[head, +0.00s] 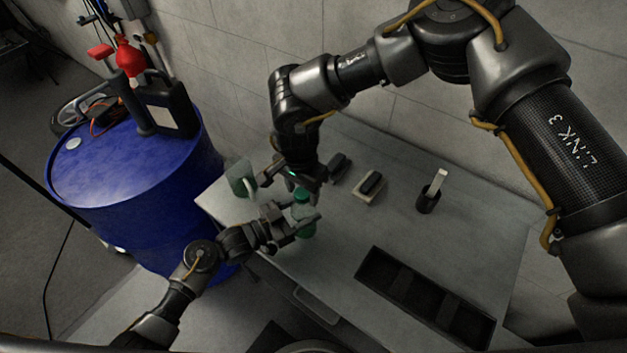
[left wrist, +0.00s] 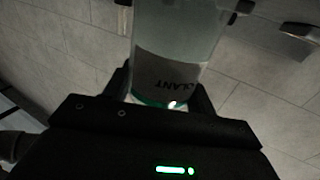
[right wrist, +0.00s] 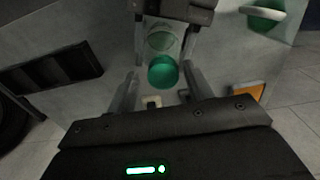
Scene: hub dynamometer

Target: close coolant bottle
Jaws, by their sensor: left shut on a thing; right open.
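The coolant bottle (head: 306,231) stands upright near the table's front left edge, clear with green showing. My left gripper (head: 290,223) is shut around its body from the side. The left wrist view shows the bottle's label (left wrist: 165,75) between the fingers. A green cap (right wrist: 163,71) shows at the bottle's top in the right wrist view; whether it is screwed tight I cannot tell. My right gripper (right wrist: 163,88) is open, its fingers on either side of the cap with gaps. In the head view my right gripper (head: 302,183) is just above the bottle, partly hiding its top.
A green mug (head: 237,178) stands left of the bottle. A dark block on a light base (head: 369,187), a black holder (head: 428,200) and a black tray (head: 425,297) lie to the right. A blue drum (head: 120,190) stands left of the table (head: 330,250).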

